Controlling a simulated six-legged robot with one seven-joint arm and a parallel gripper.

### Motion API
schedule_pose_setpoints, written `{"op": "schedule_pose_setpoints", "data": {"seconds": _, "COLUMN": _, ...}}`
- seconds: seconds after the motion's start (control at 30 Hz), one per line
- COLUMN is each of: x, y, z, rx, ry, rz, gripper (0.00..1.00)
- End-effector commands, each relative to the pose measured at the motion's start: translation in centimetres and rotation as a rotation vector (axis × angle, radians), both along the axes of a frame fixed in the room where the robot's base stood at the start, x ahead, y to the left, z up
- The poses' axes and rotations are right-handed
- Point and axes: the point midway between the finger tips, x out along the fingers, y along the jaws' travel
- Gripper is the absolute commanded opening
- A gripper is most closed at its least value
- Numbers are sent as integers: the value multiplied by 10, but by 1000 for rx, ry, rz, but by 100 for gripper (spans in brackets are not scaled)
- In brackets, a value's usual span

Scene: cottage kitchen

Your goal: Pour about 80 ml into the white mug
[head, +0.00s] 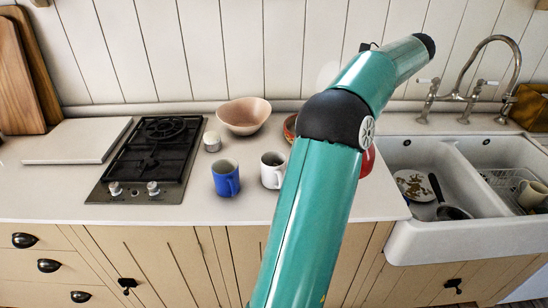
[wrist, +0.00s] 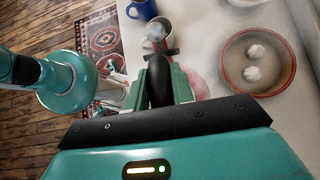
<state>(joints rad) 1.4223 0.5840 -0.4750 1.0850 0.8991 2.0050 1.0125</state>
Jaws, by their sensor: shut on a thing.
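The white mug (head: 270,172) stands upright on the counter, right of the blue mug (head: 226,180). In the wrist view, the white mug (wrist: 168,24) is just beyond the fingertips and partly covered by a dark reddish part. My gripper (wrist: 158,88) is shut on a black-handled thing (wrist: 157,72); its body and contents are hard to make out. In the head view, my arm hides the gripper. A red rounded thing (head: 367,161) shows at the arm's right edge; I cannot tell whether it belongs to the held thing.
A reddish bowl (wrist: 228,73) with white lumps lies right of the fingers in the wrist view. A pink bowl (head: 243,127), small white pot (head: 212,141) and black hob (head: 150,160) are left of my arm. A double sink (head: 410,232) is at right. The front counter is clear.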

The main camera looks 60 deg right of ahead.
Motion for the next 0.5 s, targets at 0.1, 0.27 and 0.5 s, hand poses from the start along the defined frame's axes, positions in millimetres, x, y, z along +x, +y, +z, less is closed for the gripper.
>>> {"op": "schedule_pose_setpoints", "data": {"seconds": 0.1, "x": -1, "y": 1, "z": 3, "rx": -4, "ry": -1, "rz": 0, "gripper": 0}}
{"op": "schedule_pose_setpoints", "data": {"seconds": 0.27, "x": 3, "y": 2, "z": 4, "rx": -10, "ry": 14, "rz": 2, "gripper": 0}}
{"op": "schedule_pose_setpoints", "data": {"seconds": 0.5, "x": 18, "y": 7, "z": 9, "rx": -47, "ry": 90, "rz": 3, "gripper": 0}}
